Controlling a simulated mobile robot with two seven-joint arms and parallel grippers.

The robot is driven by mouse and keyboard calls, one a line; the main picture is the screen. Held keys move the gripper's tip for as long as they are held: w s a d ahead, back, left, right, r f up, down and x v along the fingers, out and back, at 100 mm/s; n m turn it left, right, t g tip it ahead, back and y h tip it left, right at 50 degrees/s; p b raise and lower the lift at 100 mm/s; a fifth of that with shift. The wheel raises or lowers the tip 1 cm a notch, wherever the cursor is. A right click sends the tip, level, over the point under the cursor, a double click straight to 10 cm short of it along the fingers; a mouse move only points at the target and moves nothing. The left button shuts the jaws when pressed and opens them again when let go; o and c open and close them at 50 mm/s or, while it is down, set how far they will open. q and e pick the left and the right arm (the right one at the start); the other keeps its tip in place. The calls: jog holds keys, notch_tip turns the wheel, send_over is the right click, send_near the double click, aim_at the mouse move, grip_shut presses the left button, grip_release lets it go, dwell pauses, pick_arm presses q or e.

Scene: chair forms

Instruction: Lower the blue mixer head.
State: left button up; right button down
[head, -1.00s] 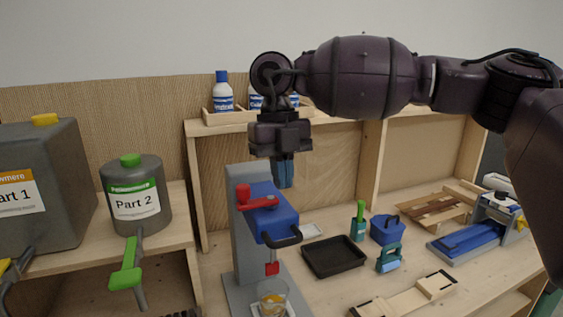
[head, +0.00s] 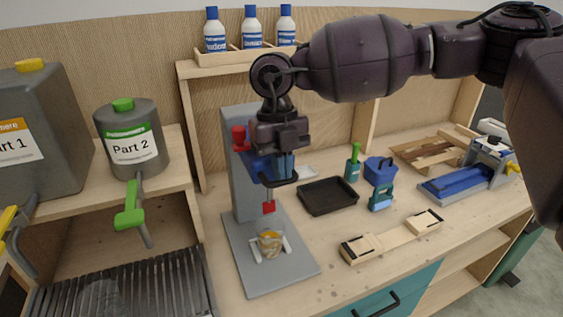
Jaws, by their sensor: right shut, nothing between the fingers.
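The blue mixer head (head: 257,168) is on a grey upright stand at the middle of the bench. It is partly hidden behind my right gripper. A red knob (head: 240,135) shows at its upper left and a red tip (head: 269,207) hangs beneath it. A clear cup with yellowish contents (head: 270,243) stands on the grey base (head: 285,275) below the tip, apart from it. My right gripper (head: 286,174) points down in front of the mixer head, close to its black handle; I cannot tell whether it touches. It is shut with nothing in it. My left gripper is not in view.
A black tray (head: 328,196), a blue bin (head: 380,170) and a wooden jig (head: 392,238) lie to the right on the bench. Grey Part 1 (head: 40,130) and Part 2 (head: 133,145) containers stand left. Bottles (head: 251,27) stand on the shelf behind.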

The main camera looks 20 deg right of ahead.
notch_tip(320, 180, down, 14)
jog(key=b, duration=0.7)
jog(key=shift+s, duration=0.15)
jog(key=w+r+p, duration=0.1)
jog(key=w+r, duration=0.2)
jog(key=r, duration=1.1)
jog(key=shift+r+p, duration=0.2)
jog(key=shift+p, duration=0.15)
